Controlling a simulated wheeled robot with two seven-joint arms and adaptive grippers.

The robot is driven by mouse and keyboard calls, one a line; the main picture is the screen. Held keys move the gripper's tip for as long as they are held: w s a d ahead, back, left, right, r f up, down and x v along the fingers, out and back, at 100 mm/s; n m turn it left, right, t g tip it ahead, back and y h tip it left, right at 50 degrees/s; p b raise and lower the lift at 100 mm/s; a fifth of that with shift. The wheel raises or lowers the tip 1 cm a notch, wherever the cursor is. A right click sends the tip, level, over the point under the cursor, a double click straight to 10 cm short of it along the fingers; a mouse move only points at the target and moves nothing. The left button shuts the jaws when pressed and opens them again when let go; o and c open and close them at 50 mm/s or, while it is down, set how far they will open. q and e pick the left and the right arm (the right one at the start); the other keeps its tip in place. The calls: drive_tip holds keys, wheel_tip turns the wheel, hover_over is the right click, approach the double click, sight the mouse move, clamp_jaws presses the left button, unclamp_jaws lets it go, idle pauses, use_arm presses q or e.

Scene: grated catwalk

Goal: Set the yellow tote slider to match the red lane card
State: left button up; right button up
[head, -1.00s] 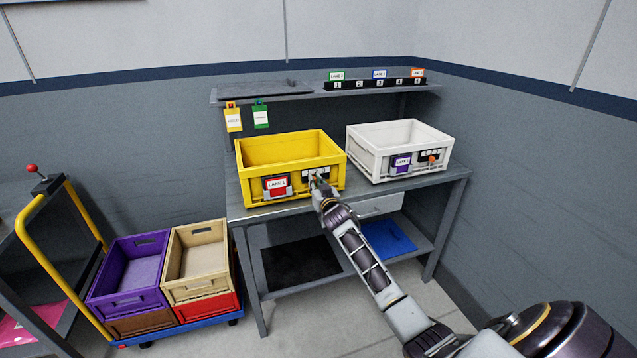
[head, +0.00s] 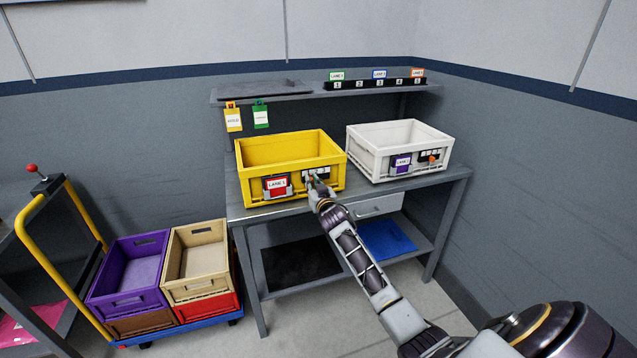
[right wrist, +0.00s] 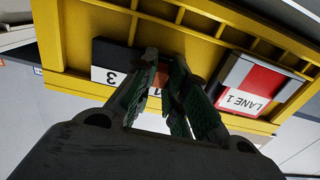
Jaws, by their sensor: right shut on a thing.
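The yellow tote (head: 270,148) stands on the workbench. Its front carries a red lane card (head: 276,187) reading LANE 1, with a dark numbered slider strip (head: 322,173) to its right. In the right wrist view, which is upside down, the red card (right wrist: 255,85) is at the right and a 3 on the strip (right wrist: 110,77) shows at the left. My right gripper (head: 312,180) is shut on the slider knob at the strip's card-side end, by a partly covered 1. Its fingers (right wrist: 165,65) hide most of the knob. My left gripper is not in view.
A white tote (head: 397,137) with a purple card stands right of the yellow one on the workbench (head: 285,211). The shelf above holds a rack of numbered lane cards (head: 375,84). A cart with purple (head: 127,295) and tan crates (head: 196,290) stands at the left.

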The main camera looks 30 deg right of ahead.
drive_tip(key=shift+a, duration=0.1)
drive_tip(key=shift+a+r, duration=0.1)
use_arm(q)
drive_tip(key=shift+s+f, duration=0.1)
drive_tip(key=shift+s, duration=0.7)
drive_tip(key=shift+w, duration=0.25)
use_arm(e)
drive_tip(key=o, duration=0.4)
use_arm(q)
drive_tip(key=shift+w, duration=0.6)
use_arm(e)
drive_tip(key=shift+o, duration=0.8)
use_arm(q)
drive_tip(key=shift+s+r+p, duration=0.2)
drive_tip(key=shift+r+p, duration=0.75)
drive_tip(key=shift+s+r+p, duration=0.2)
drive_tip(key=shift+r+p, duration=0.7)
use_arm(e)
drive_tip(key=v, duration=0.7)
